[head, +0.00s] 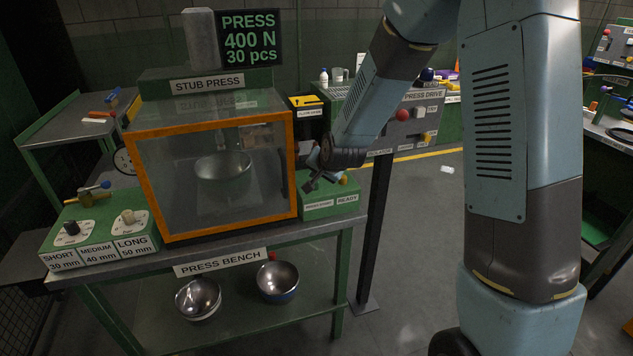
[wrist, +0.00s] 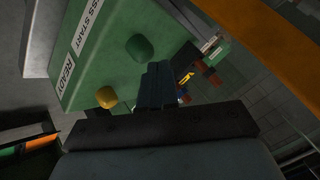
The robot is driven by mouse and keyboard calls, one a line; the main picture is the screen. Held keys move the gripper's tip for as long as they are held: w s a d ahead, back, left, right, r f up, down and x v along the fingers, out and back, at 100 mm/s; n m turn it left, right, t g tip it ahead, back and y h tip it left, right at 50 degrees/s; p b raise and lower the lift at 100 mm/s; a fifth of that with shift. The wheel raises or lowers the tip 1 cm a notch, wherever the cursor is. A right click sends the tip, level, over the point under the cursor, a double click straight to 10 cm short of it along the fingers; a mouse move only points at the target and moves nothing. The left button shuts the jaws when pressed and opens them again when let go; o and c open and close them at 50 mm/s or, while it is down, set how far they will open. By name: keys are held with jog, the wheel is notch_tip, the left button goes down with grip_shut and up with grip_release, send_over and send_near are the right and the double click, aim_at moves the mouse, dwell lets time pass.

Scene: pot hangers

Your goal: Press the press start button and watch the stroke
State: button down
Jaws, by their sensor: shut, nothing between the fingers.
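The stub press (head: 207,85) stands on the bench, with an orange-framed clear guard (head: 213,128) across its front. A metal bowl (head: 223,172) sits inside behind the guard. The green control box (head: 328,206) is right of the press, labelled PRESS START and READY. In the wrist view a green button (wrist: 140,47) is by the PRESS START label and a yellow lamp (wrist: 106,97) is by the READY label. My gripper (head: 311,184) is shut and empty over the box. In the wrist view its fingertips (wrist: 158,68) appear close to the green button; I cannot tell whether they touch. The head view hides the button.
A sign (head: 249,37) reads PRESS 400 N 30 pcs. A green stroke panel (head: 100,231) with two knobs is at the bench's left. Two bowls lie on the lower shelf, one of them here (head: 277,281). A dark post (head: 374,230) stands right of the bench.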

aim_at(317, 183)
jog(key=shift+r, duration=0.5)
jog(key=shift+r, duration=2.5)
jog(key=shift+d+r, duration=0.1)
jog(key=s+d+r+n+g+h, duration=0.1)
jog(key=s+d+r+n, duration=0.1)
jog(key=s+d+r, duration=0.75)
jog(key=s+d+r+n+g+h, duration=0.15)
jog(key=s+d+r, duration=0.5)
jog(key=s, duration=0.65)
jog(key=s+d+n, duration=0.1)
jog(key=s+d, duration=0.4)
jog(key=s, duration=0.5)
jog(key=shift+s+r+h, duration=0.35)
jog(key=shift+h, duration=0.1)
